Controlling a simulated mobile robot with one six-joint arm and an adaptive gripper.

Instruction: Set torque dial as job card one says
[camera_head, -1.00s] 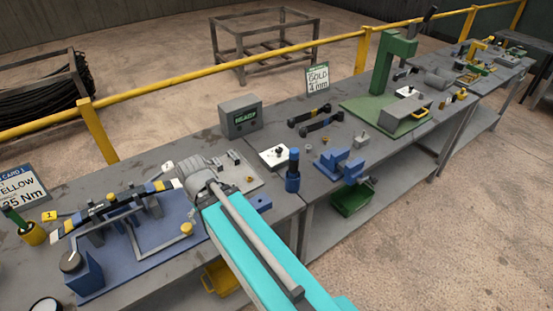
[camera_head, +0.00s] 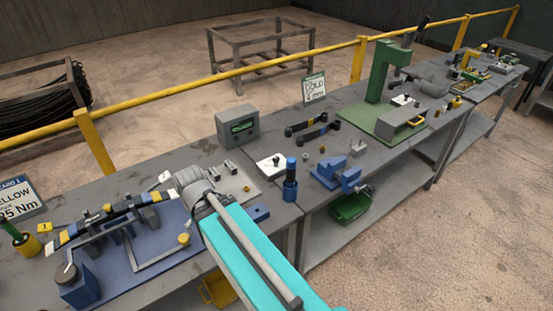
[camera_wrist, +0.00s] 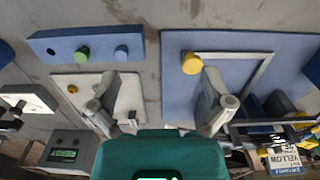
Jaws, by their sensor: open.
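Job card one (camera_head: 20,200) stands at the left of the bench in the head view and reads yellow with a value ending in 5 Nm; its first digit is cut by the frame. The card also shows at the lower right of the wrist view (camera_wrist: 285,163). My gripper (camera_wrist: 158,80) is open and empty above the bench, right of the dial, between the blue plate and a pale plate.
Striped bars (camera_head: 110,212) rest on blue fixture stands, with a yellow-topped knob (camera_head: 183,239) nearby. A grey display box (camera_head: 238,127) stands at the back. A blue bottle-like tool (camera_head: 290,180) stands upright to the right. A yellow rail (camera_head: 200,80) runs behind the bench.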

